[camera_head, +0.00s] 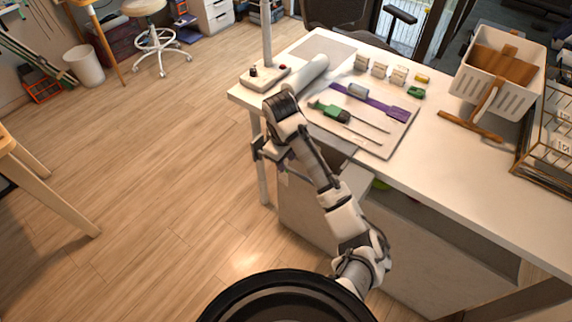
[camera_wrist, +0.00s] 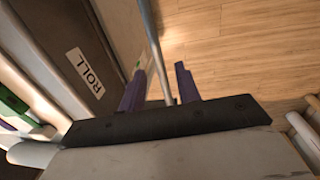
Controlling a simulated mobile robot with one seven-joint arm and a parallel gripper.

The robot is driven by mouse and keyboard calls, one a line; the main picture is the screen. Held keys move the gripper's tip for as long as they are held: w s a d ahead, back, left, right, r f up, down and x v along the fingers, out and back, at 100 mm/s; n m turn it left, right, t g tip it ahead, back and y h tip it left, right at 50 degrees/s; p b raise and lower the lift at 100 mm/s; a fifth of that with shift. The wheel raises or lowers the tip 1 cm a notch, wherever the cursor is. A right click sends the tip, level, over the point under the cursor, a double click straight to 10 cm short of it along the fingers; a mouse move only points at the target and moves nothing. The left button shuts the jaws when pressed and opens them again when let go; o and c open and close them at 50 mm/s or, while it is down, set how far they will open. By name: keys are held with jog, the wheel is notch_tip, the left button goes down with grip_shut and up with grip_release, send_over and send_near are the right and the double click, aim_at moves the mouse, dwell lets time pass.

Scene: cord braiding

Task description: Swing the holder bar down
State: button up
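A thin grey bar (camera_wrist: 153,45) runs down from the top of the wrist view and passes between the two purple fingers of my gripper (camera_wrist: 158,85). The fingers stand apart with the bar between them. The left finger looks close to the bar, but I cannot tell whether it touches. I cannot tell whether this bar is the holder bar or a table leg. In the head view my gripper (camera_head: 268,150) is beside the worktable's left edge, just below the top, near an upright leg (camera_head: 263,185). The fingertips are too small to make out there.
The worktable (camera_head: 455,170) carries a board with a green-handled screwdriver (camera_head: 328,111), a purple tool (camera_head: 375,103), a pole stand (camera_head: 263,76) and a white crate (camera_head: 470,83). A panel labelled ROLL (camera_wrist: 85,65) is left of my fingers.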

jog(key=shift+w+d+f, duration=0.1)
jog(key=shift+f, duration=0.85)
grip_shut()
jog(key=shift+b, duration=0.35)
jog(key=s+a+f+t+h+b, duration=0.2)
jog(key=f+t+h+b, duration=0.2)
jog(key=b, duration=1.4)
jog(key=s+a+f+t+h+b, duration=0.1)
jog(key=s+f+t+h+b, duration=0.2)
jog(key=t+b, duration=0.8)
notch_tip(320, 180, down, 2)
jog(key=h+b, duration=0.4)
jog(key=b, duration=0.4)
jog(key=shift+a, duration=0.4)
jog(key=shift+s+b, duration=0.1)
jog(key=shift+b, duration=0.45)
jog(key=shift+t, duration=0.3)
